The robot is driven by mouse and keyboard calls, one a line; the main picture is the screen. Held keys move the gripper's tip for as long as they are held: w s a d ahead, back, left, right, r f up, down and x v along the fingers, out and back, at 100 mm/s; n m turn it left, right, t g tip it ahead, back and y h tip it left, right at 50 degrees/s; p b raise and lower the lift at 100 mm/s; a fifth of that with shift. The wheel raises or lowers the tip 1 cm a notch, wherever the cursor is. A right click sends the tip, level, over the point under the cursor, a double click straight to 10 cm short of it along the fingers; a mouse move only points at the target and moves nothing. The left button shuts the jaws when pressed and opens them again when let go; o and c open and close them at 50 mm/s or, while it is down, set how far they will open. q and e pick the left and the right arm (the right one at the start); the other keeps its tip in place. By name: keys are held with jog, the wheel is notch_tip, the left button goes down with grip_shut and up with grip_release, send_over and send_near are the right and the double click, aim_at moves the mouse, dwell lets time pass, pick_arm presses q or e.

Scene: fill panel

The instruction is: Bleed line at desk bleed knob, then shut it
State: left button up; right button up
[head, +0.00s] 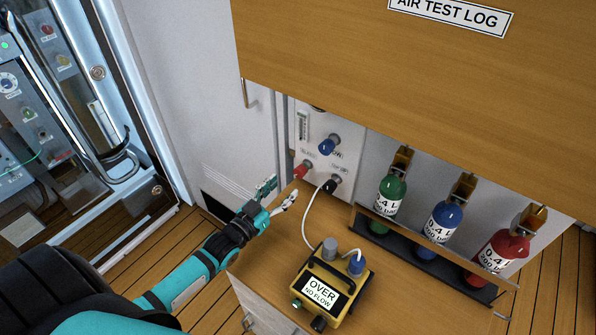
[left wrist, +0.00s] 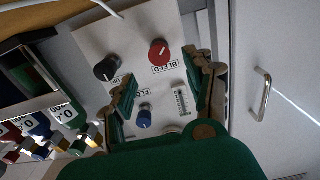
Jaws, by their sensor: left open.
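The red bleed knob (head: 300,170) is on the lower left of a pale panel (head: 345,150) behind the desk. In the left wrist view the red knob (left wrist: 159,52), with its BLEED label, shows ahead between the finger lines. My left gripper (head: 281,193) is open and empty, in front of and below the knob, apart from it. In the left wrist view its fingers (left wrist: 168,75) are spread in front of the panel. A yellow meter (head: 330,288) on the desk reads OVER, NO FLOW. My right gripper is not in view.
A blue knob (head: 327,146) and a black knob (head: 329,187) sit near the red one. A white hose (head: 306,222) runs between panel and meter. Green (head: 391,190), blue (head: 443,219) and red (head: 503,247) bottles stand at right. A wooden cabinet (head: 430,75) overhangs.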

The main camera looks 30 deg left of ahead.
aim_at(298, 174)
pick_arm(q)
jog(key=w, duration=0.6)
jog(key=shift+w+d, duration=0.15)
jog(key=shift+d, duration=0.25)
jog(key=shift+w+d, duration=0.1)
jog(key=shift+w, duration=0.5)
jog(key=shift+c, duration=0.4)
grip_shut()
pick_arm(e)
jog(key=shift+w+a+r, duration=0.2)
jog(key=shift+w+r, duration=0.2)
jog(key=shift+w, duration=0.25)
